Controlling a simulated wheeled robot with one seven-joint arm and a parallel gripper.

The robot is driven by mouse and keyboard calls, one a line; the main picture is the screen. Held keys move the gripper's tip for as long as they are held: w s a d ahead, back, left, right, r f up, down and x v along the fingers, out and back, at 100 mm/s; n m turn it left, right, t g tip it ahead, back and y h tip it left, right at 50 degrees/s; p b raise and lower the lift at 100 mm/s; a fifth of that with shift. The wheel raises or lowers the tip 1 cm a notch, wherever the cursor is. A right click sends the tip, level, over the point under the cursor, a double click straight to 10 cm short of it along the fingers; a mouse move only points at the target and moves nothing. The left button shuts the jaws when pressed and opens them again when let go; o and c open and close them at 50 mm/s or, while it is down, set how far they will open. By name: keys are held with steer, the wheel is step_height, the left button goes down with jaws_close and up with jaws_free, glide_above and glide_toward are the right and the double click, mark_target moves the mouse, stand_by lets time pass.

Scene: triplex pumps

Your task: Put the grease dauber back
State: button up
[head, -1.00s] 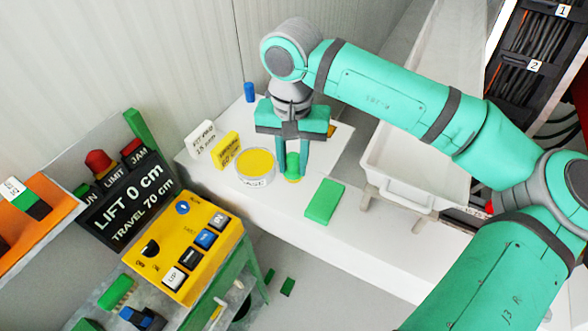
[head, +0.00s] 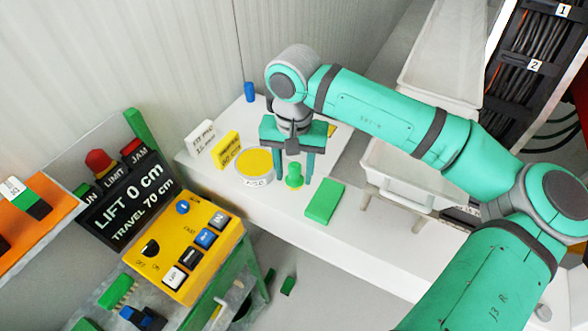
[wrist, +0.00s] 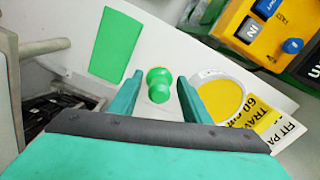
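The grease dauber (head: 294,177) is a small green knob with a yellowish base. It appears upright on the white bench top, right of the round pot of yellow grease (head: 254,163). It also shows in the wrist view (wrist: 158,86), where the pot (wrist: 219,97) is to its right. My gripper (head: 295,178) is above the bench with its fingers apart, one to each side of the dauber. In the wrist view, my gripper (wrist: 157,84) shows gaps between both fingers and the dauber, and it holds nothing. The dauber's contact with the bench is hard to see.
A flat green block (head: 325,201) lies right of the dauber. A yellow sign (head: 227,150) and a white sign (head: 200,137) stand behind the pot. A white bin (head: 400,184) is at the right. A yellow control box (head: 185,245) is at the front left.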

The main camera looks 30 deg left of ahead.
mark_target(294, 167)
step_height(294, 167, up, 12)
steer(key=shift+r, duration=0.2)
stand_by(0.6)
stand_by(0.4)
